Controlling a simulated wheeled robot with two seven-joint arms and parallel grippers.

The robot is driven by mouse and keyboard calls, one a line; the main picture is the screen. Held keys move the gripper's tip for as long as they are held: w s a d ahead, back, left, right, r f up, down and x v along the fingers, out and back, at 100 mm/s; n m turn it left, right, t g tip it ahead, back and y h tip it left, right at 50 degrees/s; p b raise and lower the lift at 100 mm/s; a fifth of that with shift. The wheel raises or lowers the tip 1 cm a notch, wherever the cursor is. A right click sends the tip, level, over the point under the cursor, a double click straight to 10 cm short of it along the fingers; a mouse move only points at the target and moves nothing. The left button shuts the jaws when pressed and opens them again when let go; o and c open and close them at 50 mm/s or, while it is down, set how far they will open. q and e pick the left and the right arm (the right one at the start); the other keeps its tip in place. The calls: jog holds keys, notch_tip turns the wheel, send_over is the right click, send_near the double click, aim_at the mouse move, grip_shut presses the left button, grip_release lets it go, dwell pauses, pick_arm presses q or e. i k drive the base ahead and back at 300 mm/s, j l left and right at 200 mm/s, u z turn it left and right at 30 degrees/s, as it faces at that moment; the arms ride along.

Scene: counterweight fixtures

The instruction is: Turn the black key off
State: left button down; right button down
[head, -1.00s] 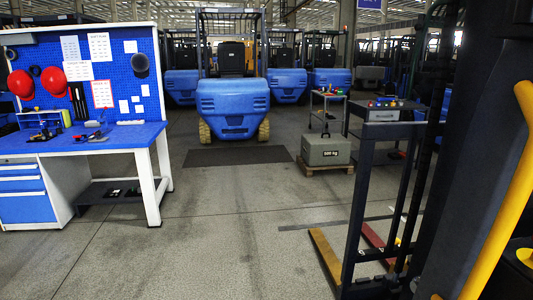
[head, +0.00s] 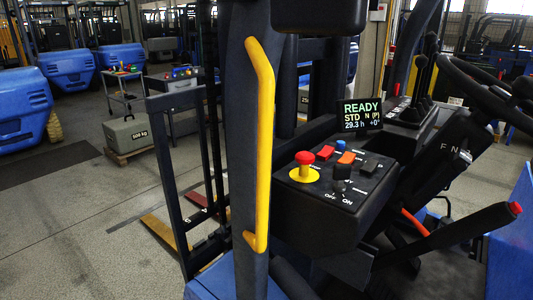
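The black key (head: 341,173) is a small dark knob on the top of a black control box (head: 318,208), in the right half of the head view. White OFF and ON labels are printed in front of it. The key is small and dark, so I cannot tell which label it points to. The box also carries a red mushroom button (head: 304,158) on a yellow base, and red, blue and orange switches. A display (head: 361,115) behind the box reads READY. Neither of my grippers is in view.
A yellow grab bar (head: 263,150) on a dark upright post stands left of the control box. A black lever with a red tip (head: 488,228) and a steering wheel (head: 490,95) are at the right. Open floor (head: 70,230) lies at the left.

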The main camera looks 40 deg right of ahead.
aim_at(341, 172)
jog(key=z, duration=0.45)
jog(key=l+z, duration=0.1)
jog(key=z, duration=0.75)
jog(key=i+z, duration=0.1)
jog(key=z, duration=0.3)
jog(key=j+z, duration=0.25)
jog(key=z, duration=0.2)
jog(key=i+j+z, duration=0.1)
jog(key=j+z, duration=0.15)
jog(key=z, duration=0.2)
jog(key=j+z, duration=0.25)
jog(key=z, duration=0.2)
jog(key=k+j+u, duration=0.15)
jog(key=k+j, duration=0.15)
jog(key=k, duration=0.15)
jog(key=k+l+u, duration=0.1)
jog(key=l, duration=0.2)
jog(key=k+l+u, duration=0.1)
jog(key=k+l, duration=0.15)
jog(key=i+j+z, duration=0.25)
jog(key=i, duration=0.15)
jog(key=i+j+z, duration=0.25)
jog(key=i+l, duration=0.05)
jog(key=i, duration=0.05)
